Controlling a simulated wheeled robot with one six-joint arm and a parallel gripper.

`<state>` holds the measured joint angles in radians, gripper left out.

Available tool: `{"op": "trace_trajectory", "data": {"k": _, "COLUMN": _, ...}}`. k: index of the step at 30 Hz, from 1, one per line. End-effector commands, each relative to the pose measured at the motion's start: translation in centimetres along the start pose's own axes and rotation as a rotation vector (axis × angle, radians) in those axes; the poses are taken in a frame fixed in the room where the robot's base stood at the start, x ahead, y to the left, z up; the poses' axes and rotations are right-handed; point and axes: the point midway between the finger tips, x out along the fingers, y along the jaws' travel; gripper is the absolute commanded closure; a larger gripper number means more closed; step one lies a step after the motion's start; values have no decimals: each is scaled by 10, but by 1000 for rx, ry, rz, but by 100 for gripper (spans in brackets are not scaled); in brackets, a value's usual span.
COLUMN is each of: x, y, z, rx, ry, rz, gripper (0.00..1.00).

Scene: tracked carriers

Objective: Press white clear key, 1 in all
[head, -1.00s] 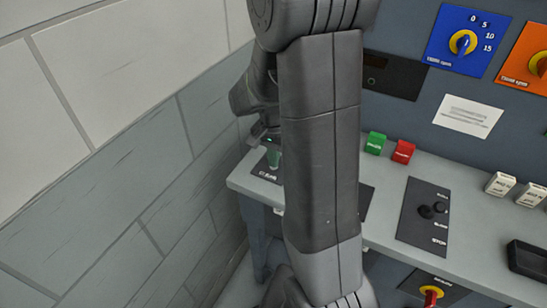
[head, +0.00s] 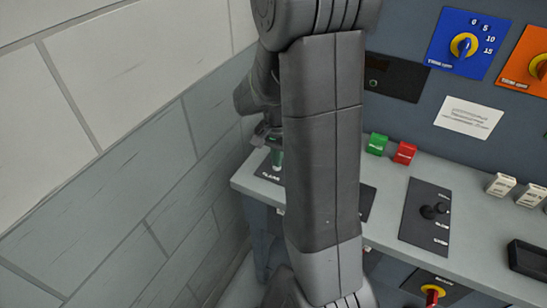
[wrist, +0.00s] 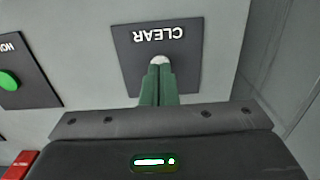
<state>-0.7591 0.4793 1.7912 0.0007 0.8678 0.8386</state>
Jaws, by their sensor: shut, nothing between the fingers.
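The white clear key (wrist: 160,60) is a small rounded white cap on a dark plate (wrist: 184,68) marked CLEAR, which reads upside down in the wrist view. My gripper (wrist: 158,70) has its two green fingers closed together, with the tips right at the key and covering its near part. I cannot tell whether they touch or press it. In the head view, my gripper (head: 277,163) points down over the CLEAR plate (head: 266,174) at the left end of the desk; the key is hidden there.
A green round button (wrist: 8,81) sits on another dark plate beside it. Green (head: 376,144) and red (head: 404,153) switches, a small black lever (head: 429,211) and white switches (head: 501,185) stand further right. A grey block wall (head: 150,190) is close on the left.

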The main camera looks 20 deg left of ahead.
Motion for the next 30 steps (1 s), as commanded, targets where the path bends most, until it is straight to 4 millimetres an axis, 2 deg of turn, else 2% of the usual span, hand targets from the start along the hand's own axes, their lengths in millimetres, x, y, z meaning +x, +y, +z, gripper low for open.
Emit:
{"op": "trace_trajectory", "data": {"k": 1, "x": -18, "y": 2, "z": -4, "rx": 2, "ry": 6, "rz": -5, "gripper": 100}}
{"op": "trace_trajectory", "data": {"k": 5, "x": -42, "y": 2, "z": -8, "rx": 0, "ry": 16, "rz": -14, "gripper": 100}}
{"op": "trace_trajectory", "data": {"k": 12, "x": -95, "y": 2, "z": -9, "rx": -1, "ry": 18, "rz": -14, "gripper": 100}}
{"op": "trace_trajectory", "data": {"k": 15, "x": -110, "y": 2, "z": -9, "rx": -1, "ry": 16, "rz": -13, "gripper": 100}}
{"op": "trace_trajectory", "data": {"k": 21, "x": -124, "y": 2, "z": -8, "rx": -2, "ry": 15, "rz": -11, "gripper": 100}}
{"op": "trace_trajectory", "data": {"k": 30, "x": -125, "y": 2, "z": -8, "rx": -2, "ry": 15, "rz": -11, "gripper": 100}}
